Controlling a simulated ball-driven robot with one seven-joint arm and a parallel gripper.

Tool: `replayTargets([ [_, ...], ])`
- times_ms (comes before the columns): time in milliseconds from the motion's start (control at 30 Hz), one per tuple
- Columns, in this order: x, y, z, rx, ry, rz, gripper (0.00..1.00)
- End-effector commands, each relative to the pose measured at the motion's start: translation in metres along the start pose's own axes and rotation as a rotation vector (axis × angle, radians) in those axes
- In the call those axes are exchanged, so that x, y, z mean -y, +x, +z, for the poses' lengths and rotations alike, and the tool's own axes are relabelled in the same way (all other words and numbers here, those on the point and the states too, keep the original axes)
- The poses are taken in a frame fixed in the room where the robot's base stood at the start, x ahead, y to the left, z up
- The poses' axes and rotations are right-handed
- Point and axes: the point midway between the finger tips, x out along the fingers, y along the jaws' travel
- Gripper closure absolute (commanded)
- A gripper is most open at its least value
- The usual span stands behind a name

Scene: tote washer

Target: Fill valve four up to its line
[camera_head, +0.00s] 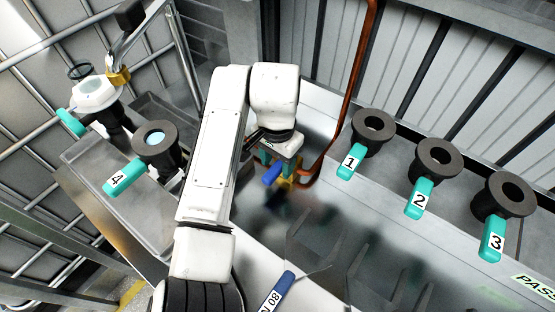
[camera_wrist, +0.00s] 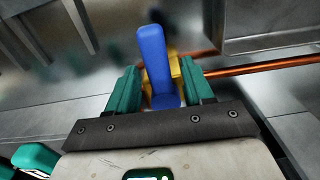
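Valve four (camera_head: 156,142) stands upright at the left, a dark ringed body with a teal handle marked 4 (camera_head: 123,178). Pale blue shows inside its ring; I cannot make out a fill line. My gripper (camera_head: 277,163) is away to its right, at a blue-handled yellow tap (camera_head: 288,181) on a copper pipe. The blue lever (camera_wrist: 153,58) also shows in the wrist view, standing between the teal fingers of my gripper (camera_wrist: 160,88). The fingers are apart, with a narrow gap visible on the left side of the lever.
Valves 1 (camera_head: 374,125), 2 (camera_head: 437,158) and 3 (camera_head: 510,193) stand along the right ledge. A white fixture with a brass tap (camera_head: 118,76) is at the far left. A copper pipe (camera_head: 352,80) rises behind my gripper. A blue tool (camera_head: 275,295) lies at the front.

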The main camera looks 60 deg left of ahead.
Motion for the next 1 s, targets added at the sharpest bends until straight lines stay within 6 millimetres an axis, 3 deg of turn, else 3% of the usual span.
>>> replayTargets([
  [367, 0.000, -0.007, 0.000, 0.001, -0.001, 0.000, 0.47],
  [833, 0.001, -0.093, 0.000, 0.002, -0.001, -0.002, 0.47],
  [1000, 0.001, -0.106, 0.000, 0.002, -0.002, 0.000, 0.47],
])
